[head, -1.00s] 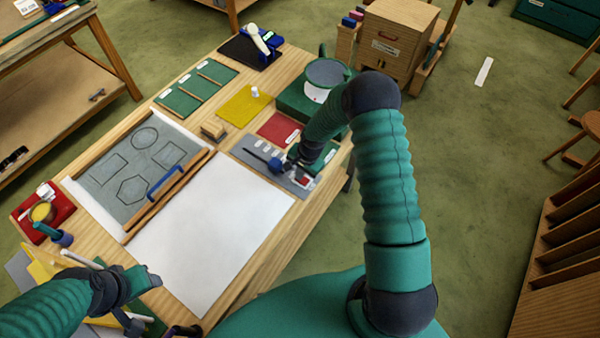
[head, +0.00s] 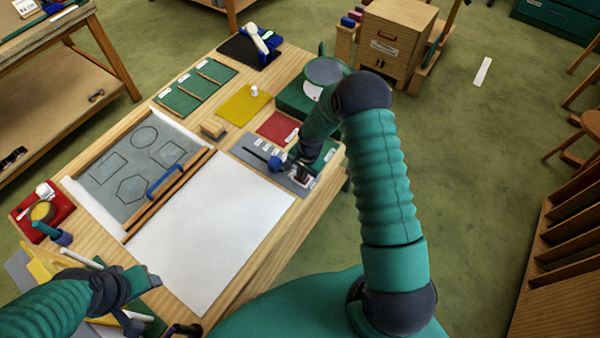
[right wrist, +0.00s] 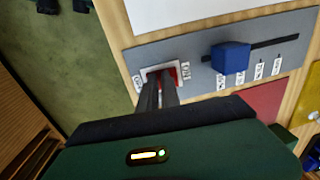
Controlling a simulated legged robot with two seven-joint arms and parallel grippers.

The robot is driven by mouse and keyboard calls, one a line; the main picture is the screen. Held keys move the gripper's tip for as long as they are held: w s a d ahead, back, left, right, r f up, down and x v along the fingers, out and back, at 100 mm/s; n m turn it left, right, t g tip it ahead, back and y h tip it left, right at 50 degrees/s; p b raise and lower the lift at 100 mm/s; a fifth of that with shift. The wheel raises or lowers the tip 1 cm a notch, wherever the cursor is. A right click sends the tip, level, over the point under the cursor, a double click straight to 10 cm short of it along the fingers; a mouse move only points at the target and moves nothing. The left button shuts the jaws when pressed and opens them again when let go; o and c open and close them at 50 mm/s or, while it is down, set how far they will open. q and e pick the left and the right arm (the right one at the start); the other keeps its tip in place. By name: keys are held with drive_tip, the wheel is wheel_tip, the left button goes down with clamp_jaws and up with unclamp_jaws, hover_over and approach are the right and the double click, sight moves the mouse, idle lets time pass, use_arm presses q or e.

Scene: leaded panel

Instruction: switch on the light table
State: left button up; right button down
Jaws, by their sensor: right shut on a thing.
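The light table's white panel (head: 215,235) lies flat on the wooden table and looks plain white; I cannot tell whether it is lit. Beside its far right corner is a grey control strip (head: 249,150), also in the right wrist view (right wrist: 200,88). It carries a red switch (right wrist: 173,73) in a white labelled plate and a blue slider knob (right wrist: 231,57) in a dark slot. My right gripper (right wrist: 160,84) is shut on the red switch, its fingers hiding part of it. My left gripper (head: 146,301) is open and empty at the lower left.
A grey drawing sheet with outlined shapes (head: 104,178) and a wooden bar with a blue handle (head: 165,180) lie left of the panel. Red (head: 279,127) and yellow (head: 238,108) mats lie beyond the strip. A green-based machine (head: 294,98) stands behind my right arm.

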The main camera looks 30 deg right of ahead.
sight(306, 182)
drive_tip(key=shift+s+f, duration=0.15)
drive_tip(key=shift+s, duration=0.2)
drive_tip(key=r+p, duration=0.2)
drive_tip(key=r, duration=0.1)
drive_tip(key=r+p, duration=0.1)
drive_tip(key=shift+w+d+r+p, duration=0.25)
drive_tip(key=shift+d+p, duration=0.05)
drive_tip(key=shift+d, duration=0.05)
drive_tip(key=shift+s+r+b, duration=0.2)
drive_tip(key=shift+r+b, duration=0.4)
drive_tip(key=shift+b, duration=0.4)
wheel_tip(306, 182, up, 8)
drive_tip(key=b, duration=0.1)
drive_tip(key=shift+s+r+b, duration=0.2)
drive_tip(key=shift+s+b, duration=0.2)
drive_tip(key=shift+d, duration=0.15)
